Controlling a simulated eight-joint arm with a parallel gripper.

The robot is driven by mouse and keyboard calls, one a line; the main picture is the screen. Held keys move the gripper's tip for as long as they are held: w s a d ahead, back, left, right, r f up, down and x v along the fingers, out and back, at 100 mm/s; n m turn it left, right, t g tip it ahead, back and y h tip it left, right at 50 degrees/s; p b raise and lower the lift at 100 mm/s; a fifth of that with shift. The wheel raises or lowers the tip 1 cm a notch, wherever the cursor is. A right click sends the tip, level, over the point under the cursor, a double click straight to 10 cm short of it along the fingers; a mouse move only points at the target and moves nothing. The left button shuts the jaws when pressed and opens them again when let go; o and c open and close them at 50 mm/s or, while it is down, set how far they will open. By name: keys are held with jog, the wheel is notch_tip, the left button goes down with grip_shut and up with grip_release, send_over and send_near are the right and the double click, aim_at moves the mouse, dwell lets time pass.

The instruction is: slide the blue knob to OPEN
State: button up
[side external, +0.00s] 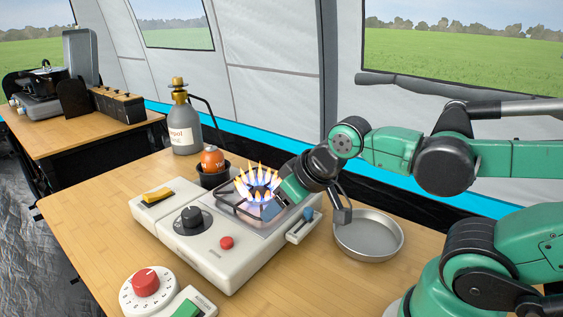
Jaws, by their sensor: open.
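The blue knob (308,213) is a small slider on a pale plate (303,229) at the right side of the white camping stove (215,251). It stands near the far end of its slot; any OPEN lettering is too small to read. My gripper (316,203) is open and hangs right above and around the knob's area. One dark finger (341,214) shows to the right of the knob, apart from it in the picture. The other finger is not clearly seen near the flames. I cannot tell whether the gripper touches the knob.
The burner flames (257,186) are lit close to my gripper's left. A round metal pan (368,238) lies just right of the stove.

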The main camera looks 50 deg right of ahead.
jog(key=shift+o, duration=0.4)
jog(key=m+g, duration=0.2)
jog(key=g, duration=0.5)
send_over(309, 209)
jog(key=shift+a+f, duration=0.25)
jog(key=shift+f, duration=0.7)
jog(key=shift+d+f+y, duration=0.15)
jog(key=shift+d+y, duration=0.15)
jog(key=shift+d+f, duration=0.15)
jog(key=shift+f, duration=2.7)
grip_shut()
